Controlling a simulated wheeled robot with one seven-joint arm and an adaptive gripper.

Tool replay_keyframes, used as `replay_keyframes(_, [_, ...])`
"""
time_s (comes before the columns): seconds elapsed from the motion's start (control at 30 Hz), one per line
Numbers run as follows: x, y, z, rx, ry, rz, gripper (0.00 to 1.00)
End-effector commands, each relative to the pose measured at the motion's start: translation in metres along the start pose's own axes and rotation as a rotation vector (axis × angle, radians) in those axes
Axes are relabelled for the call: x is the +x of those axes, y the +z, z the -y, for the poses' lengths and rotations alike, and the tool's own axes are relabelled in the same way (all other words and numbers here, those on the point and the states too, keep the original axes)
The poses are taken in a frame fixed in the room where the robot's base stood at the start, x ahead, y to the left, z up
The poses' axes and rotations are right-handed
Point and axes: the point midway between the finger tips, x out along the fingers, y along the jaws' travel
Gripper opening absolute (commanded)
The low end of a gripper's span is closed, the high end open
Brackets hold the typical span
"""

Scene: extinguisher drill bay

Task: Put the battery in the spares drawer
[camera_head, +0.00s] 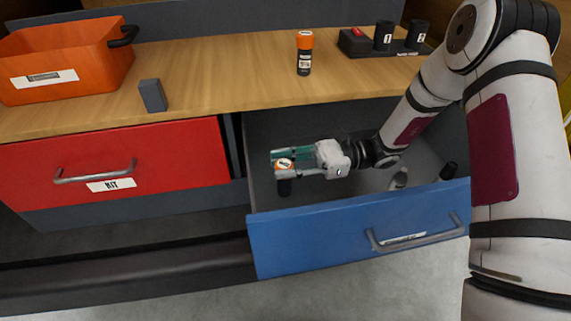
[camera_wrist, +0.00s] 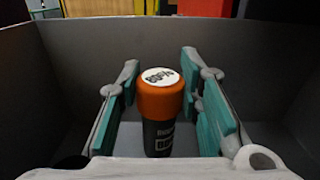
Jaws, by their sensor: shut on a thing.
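A battery (camera_wrist: 160,100) with an orange cap, white top label and black body is upright between the teal pads of my gripper (camera_wrist: 163,95). My gripper is shut on it. In the head view the battery (camera_head: 284,187) is inside the open blue drawer (camera_head: 340,243), towards its left side. Whether its base touches the drawer floor cannot be told. The label on the drawer's handle is too small to read. A similar orange-capped battery (camera_head: 304,55) stands upright on the bench.
A red drawer (camera_head: 110,160) is shut at the left. On the wooden bench (camera_head: 210,75) are an orange bin (camera_head: 105,65), a grey block (camera_head: 153,95) and a dark charger (camera_head: 358,42) with two black cylinders.

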Motion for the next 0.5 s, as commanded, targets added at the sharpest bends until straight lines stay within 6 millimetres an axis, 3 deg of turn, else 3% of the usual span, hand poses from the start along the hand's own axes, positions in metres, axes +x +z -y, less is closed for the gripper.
replay_keyframes(0.5, [0.0, -0.012, 0.0, 0.001, 0.0, 0.001, 0.0])
